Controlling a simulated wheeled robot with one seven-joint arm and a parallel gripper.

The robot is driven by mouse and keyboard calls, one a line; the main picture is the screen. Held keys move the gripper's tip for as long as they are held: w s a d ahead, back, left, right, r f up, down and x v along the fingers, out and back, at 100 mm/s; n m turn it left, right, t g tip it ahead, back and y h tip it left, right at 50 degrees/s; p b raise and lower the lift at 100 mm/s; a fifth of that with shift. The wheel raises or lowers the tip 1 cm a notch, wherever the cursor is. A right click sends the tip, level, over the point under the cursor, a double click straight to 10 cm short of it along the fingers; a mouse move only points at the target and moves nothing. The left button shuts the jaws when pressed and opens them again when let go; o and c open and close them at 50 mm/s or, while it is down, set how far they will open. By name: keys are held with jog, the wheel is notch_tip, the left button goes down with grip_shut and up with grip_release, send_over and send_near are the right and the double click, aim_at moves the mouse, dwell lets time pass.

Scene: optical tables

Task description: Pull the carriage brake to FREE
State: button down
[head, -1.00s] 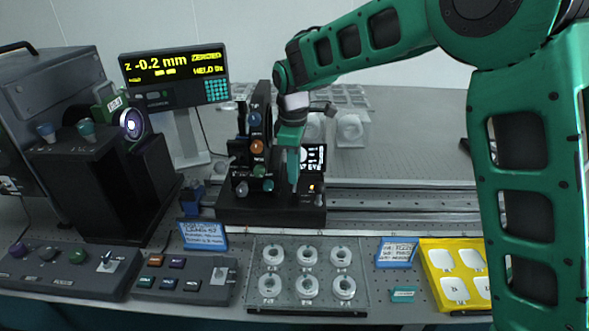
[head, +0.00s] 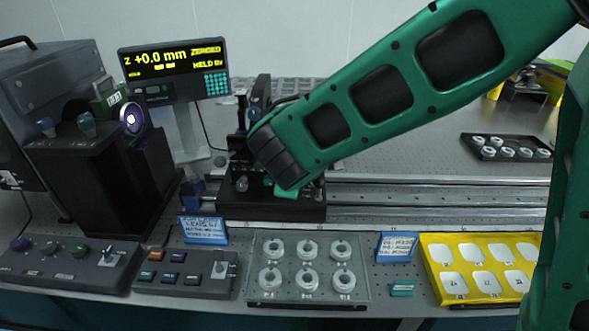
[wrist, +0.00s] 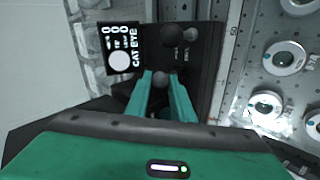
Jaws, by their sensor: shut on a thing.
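The black carriage (head: 235,205) sits on the rail, partly hidden by my arm in the head view. In the wrist view my gripper (wrist: 160,82) has its two green fingers on either side of a small grey ball knob (wrist: 160,77), shut on it. This knob appears to be the carriage brake's handle; its lever and any FREE mark cannot be made out. My fingers are mostly hidden behind my arm in the head view.
A CAT EYE sign (wrist: 122,48) stands close beside my fingers. The display (head: 173,70) reads Z +0.0 mm. A clear tray of rings (head: 308,298), a blue-edged card (head: 203,230) and a yellow tray (head: 432,272) lie in front of the rail (head: 400,198).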

jog(key=s+t, duration=0.1)
jog(key=s+f+t, duration=0.1)
jog(key=shift+a+f+t, duration=0.1)
jog(key=shift+a+t, duration=0.05)
jog(key=shift+t, duration=0.15)
jog(key=shift+s+f+t, duration=0.2)
jog(key=shift+t, duration=0.4)
jog(key=c, duration=1.5)
grip_release()
jog(key=shift+f, duration=0.1)
jog(key=shift+c, duration=0.2)
jog(key=v, duration=1)
jog(key=shift+s+r, duration=0.2)
jog(key=shift+s, duration=0.1)
